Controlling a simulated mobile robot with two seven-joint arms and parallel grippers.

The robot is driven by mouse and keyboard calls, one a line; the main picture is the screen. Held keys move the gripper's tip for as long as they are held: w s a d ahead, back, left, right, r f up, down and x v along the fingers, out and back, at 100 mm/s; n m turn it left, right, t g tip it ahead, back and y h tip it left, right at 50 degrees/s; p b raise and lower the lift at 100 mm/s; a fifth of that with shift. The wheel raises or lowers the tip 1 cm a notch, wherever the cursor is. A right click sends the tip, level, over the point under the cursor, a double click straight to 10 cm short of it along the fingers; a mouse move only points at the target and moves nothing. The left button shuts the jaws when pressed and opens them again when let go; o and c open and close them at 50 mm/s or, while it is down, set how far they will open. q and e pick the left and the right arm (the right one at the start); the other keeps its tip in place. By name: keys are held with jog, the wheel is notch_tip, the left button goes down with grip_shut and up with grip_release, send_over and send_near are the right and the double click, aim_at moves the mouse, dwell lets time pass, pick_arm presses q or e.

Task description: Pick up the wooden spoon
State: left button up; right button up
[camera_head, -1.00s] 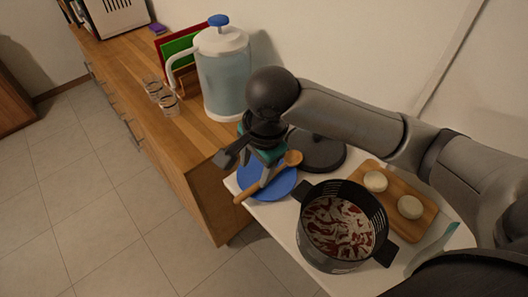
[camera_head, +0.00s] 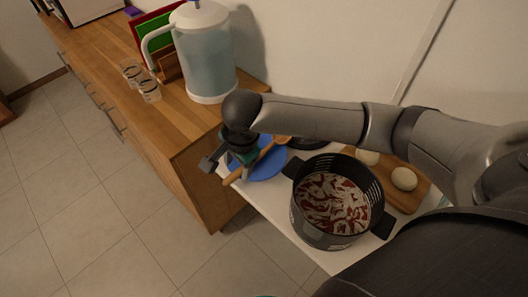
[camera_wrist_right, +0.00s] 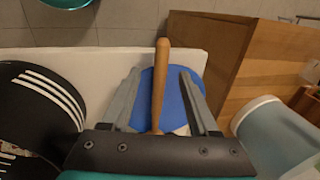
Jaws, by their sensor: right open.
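The wooden spoon (camera_head: 235,176) lies across the blue plate (camera_head: 267,169) on the white table, with its handle sticking out past the plate's edge. My right gripper (camera_head: 244,169) is over the plate and handle. In the right wrist view its two grey fingers stand apart, and the spoon's handle (camera_wrist_right: 161,75) lies between them with gaps on both sides. The blue plate (camera_wrist_right: 183,105) shows beneath the handle. The spoon's bowl end is hidden by the gripper's body in the wrist view. My left gripper is not seen.
A black pot (camera_head: 330,236) with pale and red contents stands close to the plate. A wooden board (camera_head: 405,195) with two pale round pieces lies behind it. A wooden cabinet (camera_head: 195,140) bears a clear pitcher (camera_head: 207,65) and glasses. The floor in front is clear.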

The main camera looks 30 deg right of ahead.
aim_at(236, 173)
jog(key=shift+w+a+f+b, duration=0.1)
jog(key=shift+w+f+b, duration=0.1)
jog(key=shift+f, duration=0.55)
jog(key=shift+w+a+f+b, duration=0.1)
jog(key=shift+w+f, duration=0.05)
jog(key=shift+f, duration=0.6)
jog(key=shift+c, duration=0.3)
jog(key=shift+d, duration=0.1)
grip_shut()
